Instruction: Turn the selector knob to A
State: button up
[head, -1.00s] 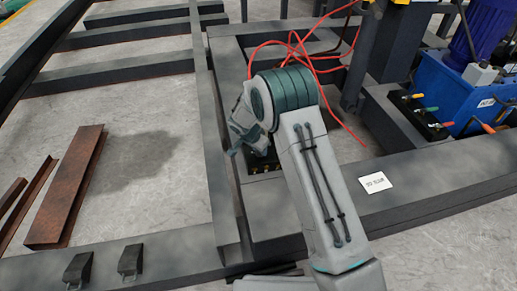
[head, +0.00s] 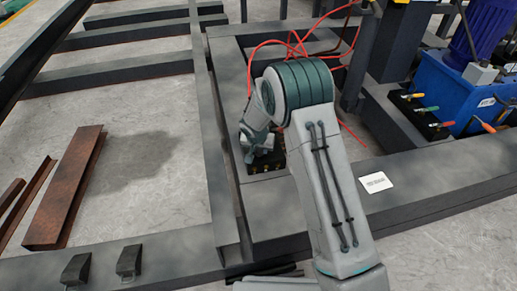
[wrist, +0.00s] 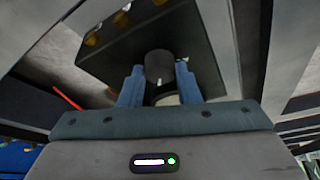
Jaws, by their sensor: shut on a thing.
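The selector knob (wrist: 159,65) is a dark round knob on a black panel (wrist: 205,60) in the wrist view. My gripper (wrist: 160,84) has its two blue fingers on either side of the knob, shut on it. The knob's pointer and any letter marks such as A cannot be made out. In the head view my wrist and gripper (head: 250,155) are low over the dark panel (head: 262,168) inside the steel frame, and the knob is hidden there behind my arm.
Yellow round parts (wrist: 121,19) sit along the panel's edge. Red hoses (head: 270,43) loop behind my arm. Dark steel beams (head: 215,150) surround the panel. A blue unit with coloured levers (head: 440,90) stands at the right, and a white label (head: 376,182) lies on the front beam.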

jog(key=n+y+p, duration=0.1)
jog(key=n, duration=0.2)
jog(key=shift+d+r+p, duration=0.15)
jog(key=shift+p, duration=0.2)
jog(key=shift+n+y+p, duration=0.5)
jog(key=shift+n+p, duration=0.05)
jog(key=shift+n, duration=0.35)
jog(key=o, duration=1)
jog(key=shift+c, duration=0.2)
jog(key=p+v, duration=0.4)
jog(key=v, duration=0.9)
jog(key=shift+r, duration=0.3)
jog(key=shift+d, duration=0.1)
